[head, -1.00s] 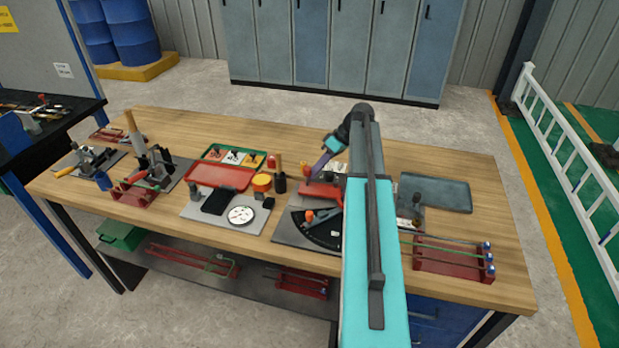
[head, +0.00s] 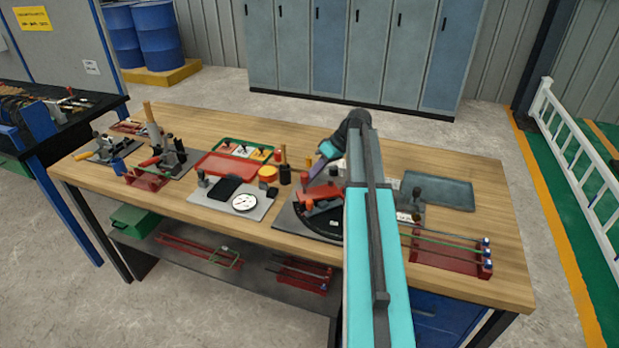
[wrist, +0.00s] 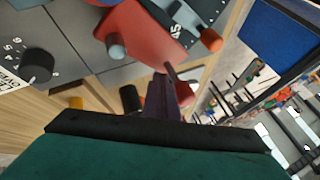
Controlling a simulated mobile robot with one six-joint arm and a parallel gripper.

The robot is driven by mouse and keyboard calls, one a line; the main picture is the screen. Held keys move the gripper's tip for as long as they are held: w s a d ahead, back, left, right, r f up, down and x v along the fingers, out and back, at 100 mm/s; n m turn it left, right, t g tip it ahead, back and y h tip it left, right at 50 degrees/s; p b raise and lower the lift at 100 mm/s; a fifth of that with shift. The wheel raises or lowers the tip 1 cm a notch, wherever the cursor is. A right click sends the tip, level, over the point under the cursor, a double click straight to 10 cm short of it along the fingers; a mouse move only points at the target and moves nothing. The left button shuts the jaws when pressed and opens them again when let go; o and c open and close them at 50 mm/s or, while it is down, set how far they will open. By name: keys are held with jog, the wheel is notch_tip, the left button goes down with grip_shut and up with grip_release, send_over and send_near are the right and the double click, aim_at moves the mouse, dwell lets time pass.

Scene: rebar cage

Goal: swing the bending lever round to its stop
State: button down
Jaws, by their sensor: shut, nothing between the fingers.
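The bending station has a grey base and a black dial (head: 328,226) with pale marks. Its red lever part (head: 322,190) lies over part of the dial, and it fills the upper middle of the wrist view (wrist: 150,38). There a grey-blue pin (wrist: 116,46) and a red roller (wrist: 210,39) stand by it. My gripper (head: 314,171) is shut and empty at the lever's far side; its dark purple fingers (wrist: 162,88) end close to the red part. I cannot tell whether they touch it. My arm hides the station's right side.
A grey tray (head: 438,190) lies right of my arm, and a red rack with bars (head: 450,255) stands at the front right. A grey plate with a white gauge (head: 245,202) lies to the left. A dark cylinder (head: 285,175) stands close by.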

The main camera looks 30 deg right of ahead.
jog(key=shift+s+a, duration=0.85)
jog(key=shift+a, duration=0.05)
jog(key=shift+w+d, duration=0.4)
jog(key=shift+w, duration=0.35)
jog(key=shift+w+d+r+b, duration=0.1)
jog(key=shift+w+d+b, duration=0.1)
jog(key=shift+w+d, duration=0.3)
jog(key=shift+w+d+b, duration=0.15)
jog(key=shift+w+d, duration=0.15)
jog(key=shift+w, duration=0.35)
jog(key=w+d+r+b, duration=0.2)
jog(key=d+r, duration=0.3)
jog(key=r, duration=0.2)
jog(key=shift+r, duration=0.4)
